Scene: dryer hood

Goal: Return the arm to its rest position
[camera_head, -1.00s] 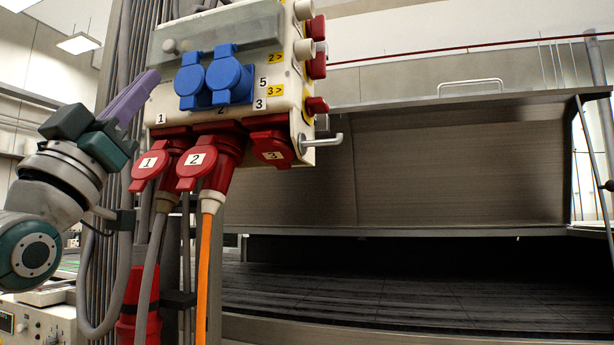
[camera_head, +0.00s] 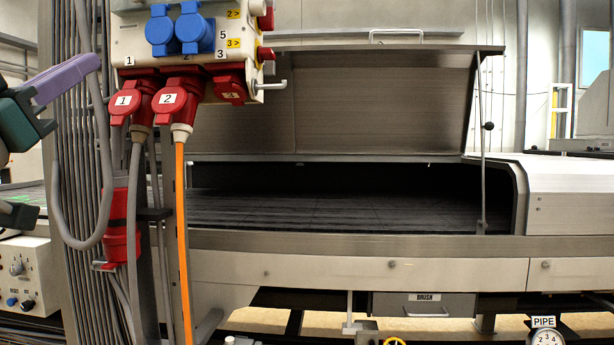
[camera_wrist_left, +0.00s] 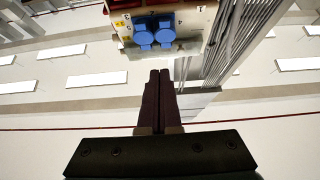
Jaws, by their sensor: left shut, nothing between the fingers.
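My left gripper (camera_head: 92,64) has purple fingers and a dark green body and shows at the left edge of the head view. Its fingers are shut and empty, beside the left of the socket box and apart from the dryer hood. In the left wrist view the two dark fingers (camera_wrist_left: 159,76) lie side by side, pointing toward the blue sockets. The rest of the left arm is mostly cut off by the frame. The dryer hood (camera_head: 380,105) stands raised above a dark opening. My right gripper is not in view.
The socket box (camera_head: 250,60) carries blue sockets (camera_head: 180,32) and red plugs (camera_head: 170,103) with hanging cables, including an orange one (camera_head: 182,240). Grey vertical conduits (camera_head: 75,190) stand close to my left gripper. A control box (camera_head: 22,275) is at the lower left.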

